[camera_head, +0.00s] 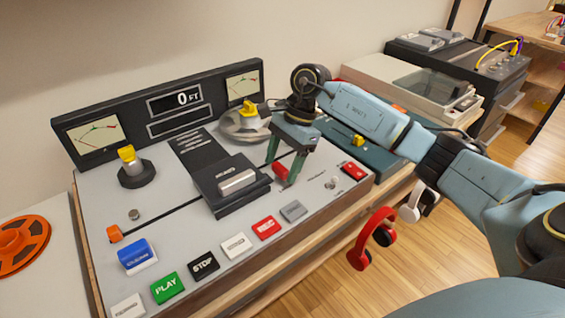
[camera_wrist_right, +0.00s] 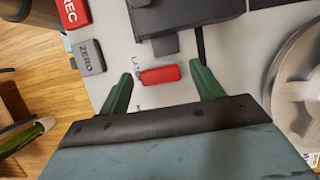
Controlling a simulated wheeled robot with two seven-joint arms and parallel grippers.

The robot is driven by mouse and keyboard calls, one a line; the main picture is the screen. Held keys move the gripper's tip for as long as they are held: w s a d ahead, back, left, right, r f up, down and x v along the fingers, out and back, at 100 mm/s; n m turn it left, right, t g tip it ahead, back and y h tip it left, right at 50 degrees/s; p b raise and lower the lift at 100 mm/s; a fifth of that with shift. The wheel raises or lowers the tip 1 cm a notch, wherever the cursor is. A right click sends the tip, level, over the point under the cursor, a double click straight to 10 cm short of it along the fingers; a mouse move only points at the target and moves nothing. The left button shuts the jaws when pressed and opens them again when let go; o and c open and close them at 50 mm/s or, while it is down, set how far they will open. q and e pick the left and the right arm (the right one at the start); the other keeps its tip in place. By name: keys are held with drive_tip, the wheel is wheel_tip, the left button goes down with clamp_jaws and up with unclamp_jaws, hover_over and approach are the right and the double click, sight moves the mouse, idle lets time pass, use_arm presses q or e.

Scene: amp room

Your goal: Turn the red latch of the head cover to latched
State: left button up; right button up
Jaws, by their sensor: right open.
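The red latch (camera_head: 281,171) is on the tape deck's top plate, just right of the dark head cover (camera_head: 228,184). In the right wrist view the red latch (camera_wrist_right: 160,75) lies between the two green fingertips, with a gap on each side. My right gripper (camera_head: 287,168) is open, pointing down over the latch. It also shows in the right wrist view (camera_wrist_right: 162,82). Lettering beside the latch is partly hidden. The head cover's edge (camera_wrist_right: 185,18) shows beyond the latch. I cannot tell contact with the latch. My left gripper is not in view.
Several buttons line the deck's front, including a grey ZERO button (camera_head: 293,211) and a red REC button (camera_wrist_right: 73,12). A reel hub with a yellow knob (camera_head: 249,108) stands behind my gripper. Red headphones (camera_head: 372,238) hang at the right side.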

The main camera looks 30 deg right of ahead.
drive_tip(key=shift+c, duration=0.4)
drive_tip(key=c, duration=0.9)
